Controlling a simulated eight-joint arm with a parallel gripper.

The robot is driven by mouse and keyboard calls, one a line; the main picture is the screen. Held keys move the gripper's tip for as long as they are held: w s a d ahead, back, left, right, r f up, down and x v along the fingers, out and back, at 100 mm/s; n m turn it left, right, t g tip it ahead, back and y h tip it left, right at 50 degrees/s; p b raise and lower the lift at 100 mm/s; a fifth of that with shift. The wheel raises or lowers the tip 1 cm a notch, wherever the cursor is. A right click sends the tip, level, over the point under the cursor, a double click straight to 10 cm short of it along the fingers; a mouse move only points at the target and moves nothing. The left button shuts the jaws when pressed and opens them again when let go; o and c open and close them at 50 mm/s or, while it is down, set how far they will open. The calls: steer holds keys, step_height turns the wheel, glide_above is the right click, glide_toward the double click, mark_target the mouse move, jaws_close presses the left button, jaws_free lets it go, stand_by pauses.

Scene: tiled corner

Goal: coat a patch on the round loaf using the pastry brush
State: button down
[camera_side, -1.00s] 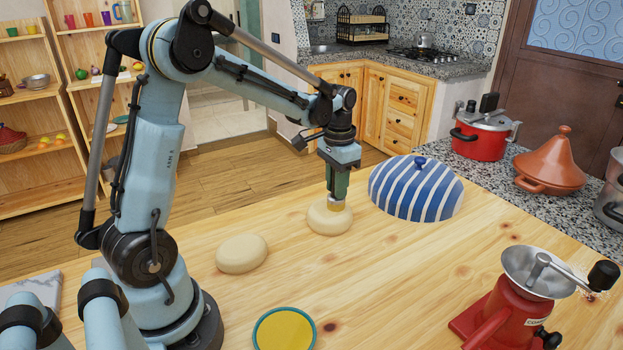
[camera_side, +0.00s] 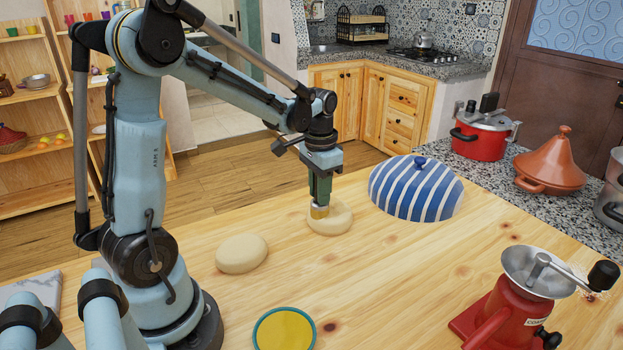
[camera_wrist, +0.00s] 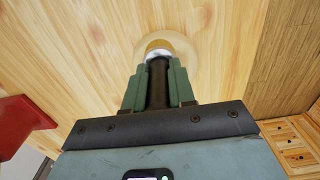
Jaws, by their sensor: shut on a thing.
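A pale round loaf (camera_side: 336,222) lies on the wooden table, left of the blue-striped dome. My gripper (camera_side: 320,192) is above it, pointing down, with its green fingers shut on the pastry brush (camera_side: 319,211). The brush's yellowish tip is at the loaf's left part and appears to touch it. In the wrist view the brush (camera_wrist: 157,70) has a dark handle between the gripper's fingers (camera_wrist: 158,88), and its tip covers part of the loaf (camera_wrist: 187,52). A second pale loaf (camera_side: 241,254) lies to the left. No coated patch is clearly visible.
A shallow dish of yellow (camera_side: 284,331) sits at the front. A red grinder (camera_side: 510,315) stands at front right. The blue-striped dome (camera_side: 416,190) is close to the loaf's right. A red pot (camera_side: 480,134) and a tagine (camera_side: 551,162) stand on the counter behind.

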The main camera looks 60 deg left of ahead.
steer(key=shift+s+a, duration=0.2)
steer(key=shift+s, duration=0.15)
steer(key=shift+w+a, duration=0.2)
steer(key=shift+w, duration=0.05)
steer(key=shift+w+d, duration=0.1)
steer(key=shift+w, duration=3.35)
steer(key=shift+s, duration=3.3)
steer(key=shift+s+r, duration=0.2)
steer(key=shift+r, duration=0.4)
steer(key=shift+s+r, duration=0.15)
steer(key=shift+r, duration=3.35)
